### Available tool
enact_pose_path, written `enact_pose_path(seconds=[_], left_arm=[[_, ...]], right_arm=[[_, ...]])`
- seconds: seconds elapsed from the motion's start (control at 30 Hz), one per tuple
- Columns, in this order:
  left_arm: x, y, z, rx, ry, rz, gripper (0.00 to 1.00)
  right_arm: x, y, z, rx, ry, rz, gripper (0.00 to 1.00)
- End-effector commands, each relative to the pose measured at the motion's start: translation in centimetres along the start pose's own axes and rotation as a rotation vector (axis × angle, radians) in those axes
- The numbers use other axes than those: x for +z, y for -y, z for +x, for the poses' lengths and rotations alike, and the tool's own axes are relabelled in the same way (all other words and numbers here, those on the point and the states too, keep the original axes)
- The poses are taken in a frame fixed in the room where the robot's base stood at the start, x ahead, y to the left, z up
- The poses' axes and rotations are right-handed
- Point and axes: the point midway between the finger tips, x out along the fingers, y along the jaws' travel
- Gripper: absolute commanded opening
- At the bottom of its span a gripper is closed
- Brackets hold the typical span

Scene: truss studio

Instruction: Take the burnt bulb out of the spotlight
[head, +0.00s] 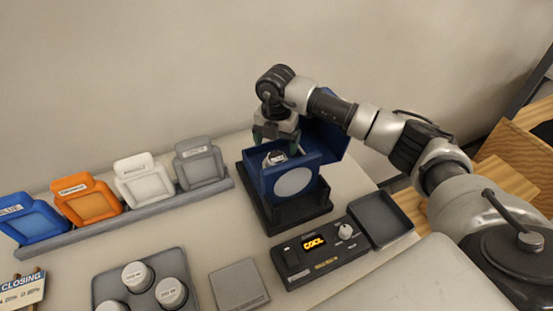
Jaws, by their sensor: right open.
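The spotlight (283,184) is a blue box-shaped housing with a pale oval lens on its front, standing on a black base. Its blue lid (326,142) is up at the back right. A bulb (273,158) with a dark body and a white label shows in the open top. My right gripper (276,143) points down just above and around the bulb's top, with its fingers apart. I cannot tell whether the fingers touch the bulb. My left gripper is not in view.
A control box (315,254) with a lit "COOL" display stands in front, beside an empty dark tray (381,217). A tray (113,277) holds white-topped bulbs. A grey square pad (239,285) lies nearby. A rack (140,207) of coloured filter frames stands at left.

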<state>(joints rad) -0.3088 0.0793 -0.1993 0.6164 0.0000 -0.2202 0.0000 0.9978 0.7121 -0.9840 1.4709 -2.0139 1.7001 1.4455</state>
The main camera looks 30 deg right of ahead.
Motion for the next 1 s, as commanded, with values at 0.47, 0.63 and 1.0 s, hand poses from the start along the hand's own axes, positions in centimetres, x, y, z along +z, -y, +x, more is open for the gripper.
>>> enact_pose_path(seconds=[0.47, 0.63, 1.0], left_arm=[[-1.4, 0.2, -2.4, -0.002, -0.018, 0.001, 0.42], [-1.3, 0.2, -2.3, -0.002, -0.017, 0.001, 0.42], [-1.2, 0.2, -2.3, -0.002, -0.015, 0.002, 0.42]], right_arm=[[0.0, 0.2, 5.3, -0.001, -0.002, -0.001, 0.88], [0.0, 0.2, 5.6, 0.001, 0.0, -0.001, 0.88], [0.0, 0.2, 5.6, 0.001, 0.0, 0.0, 0.44]])
